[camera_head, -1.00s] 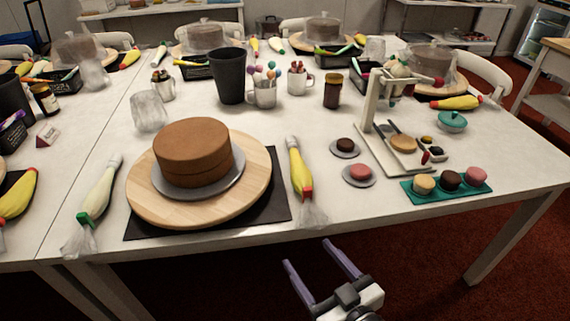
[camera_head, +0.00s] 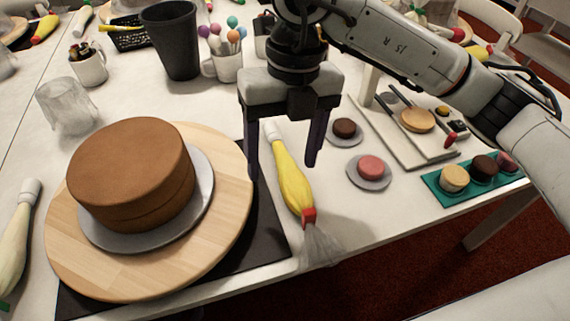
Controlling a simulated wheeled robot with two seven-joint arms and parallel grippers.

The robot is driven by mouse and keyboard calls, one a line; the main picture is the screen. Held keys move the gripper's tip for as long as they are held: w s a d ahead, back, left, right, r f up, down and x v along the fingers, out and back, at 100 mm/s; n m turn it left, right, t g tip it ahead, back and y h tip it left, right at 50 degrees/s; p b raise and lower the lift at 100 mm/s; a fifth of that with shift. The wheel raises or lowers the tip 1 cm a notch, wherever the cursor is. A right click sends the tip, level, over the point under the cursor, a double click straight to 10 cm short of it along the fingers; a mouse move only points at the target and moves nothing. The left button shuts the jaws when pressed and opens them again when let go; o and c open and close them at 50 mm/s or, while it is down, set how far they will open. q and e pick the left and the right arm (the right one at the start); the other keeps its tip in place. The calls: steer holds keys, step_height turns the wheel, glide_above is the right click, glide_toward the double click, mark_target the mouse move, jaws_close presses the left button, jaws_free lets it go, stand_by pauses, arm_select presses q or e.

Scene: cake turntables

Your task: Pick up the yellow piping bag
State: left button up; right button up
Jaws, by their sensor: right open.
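The yellow piping bag (camera_head: 293,187) lies on the white table just right of the cake turntable. Its white end points away from me, and its red collar and clear tip point toward the table's front edge. My right gripper (camera_head: 282,170) is over the bag, pointing down, with its fingers apart. One finger is left of the bag in the picture and the other is right of it. I cannot tell how far above the table the fingertips are. The gripper does not hold the bag. My left gripper is not in view.
A brown cake (camera_head: 130,175) on a grey plate stands on the wooden turntable (camera_head: 225,232), close to the left finger. Small plates with a pink macaron (camera_head: 370,167) and a dark one (camera_head: 344,128) lie to the right. A black cup (camera_head: 176,42) stands behind.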

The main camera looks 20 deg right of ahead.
mark_target(293, 175)
steer(key=d, duration=0.1)
steer(key=w, duration=0.1)
steer(key=w+d+h, duration=0.1)
steer(key=shift+w+d+r+m+t, duration=0.1)
steer(key=shift+d+r+m+t, duration=0.2)
steer(key=shift+d+m+t, duration=0.1)
step_height(293, 175, down, 4)
steer(key=shift+f, duration=0.2)
steer(key=shift+a+f+b, duration=0.1)
steer(key=shift+f+b, duration=0.2)
steer(key=shift+f, duration=2.4)
steer(key=shift+w+r, duration=0.1)
steer(key=c, duration=0.8)
